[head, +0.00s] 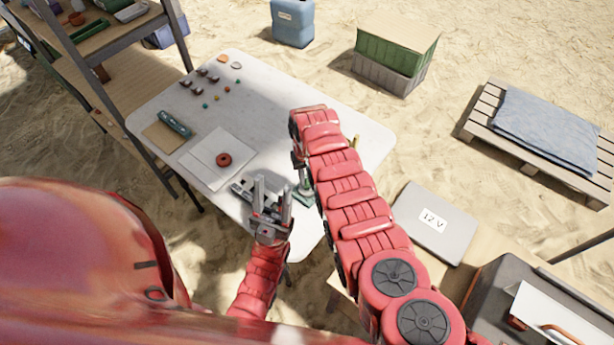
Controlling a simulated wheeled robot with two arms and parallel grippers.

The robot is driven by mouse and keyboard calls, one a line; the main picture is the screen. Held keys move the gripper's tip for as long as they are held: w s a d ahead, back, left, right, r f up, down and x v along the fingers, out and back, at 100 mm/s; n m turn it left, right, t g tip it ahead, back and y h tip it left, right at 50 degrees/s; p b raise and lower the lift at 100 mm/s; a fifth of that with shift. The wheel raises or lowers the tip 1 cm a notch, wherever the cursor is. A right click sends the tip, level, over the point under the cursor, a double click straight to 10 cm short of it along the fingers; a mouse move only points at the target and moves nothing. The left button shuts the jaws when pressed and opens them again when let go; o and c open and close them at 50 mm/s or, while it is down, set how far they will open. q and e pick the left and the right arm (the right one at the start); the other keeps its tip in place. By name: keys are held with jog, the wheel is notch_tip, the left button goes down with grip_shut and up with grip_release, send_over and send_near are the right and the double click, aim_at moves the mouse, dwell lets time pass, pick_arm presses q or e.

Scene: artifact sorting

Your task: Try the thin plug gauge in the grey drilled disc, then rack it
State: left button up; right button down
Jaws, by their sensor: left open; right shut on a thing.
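My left gripper (272,187) is open and empty, fingers pointing up the picture over the near edge of the white table. My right gripper (301,170) is at the near right part of the table, mostly hidden by my own arm. It is shut on a small thin piece that I cannot identify for sure as the plug gauge. A small green item (304,199) shows just below it. Dark grey parts (240,189) lie beside my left gripper, partly covered. I cannot make out the grey drilled disc or the gauge rack.
A yellow item (356,141) shows behind my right arm. A shelf (108,42) stands left. The table's back middle is clear.

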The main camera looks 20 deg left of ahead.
aim_at(307, 177)
jog(key=shift+f+b, duration=0.7)
jog(key=shift+f, duration=0.1)
dwell(1.6)
dwell(1.1)
jog(key=shift+r+p, duration=2.2)
jog(key=shift+r, duration=0.35)
jog(key=shift+w, duration=0.1)
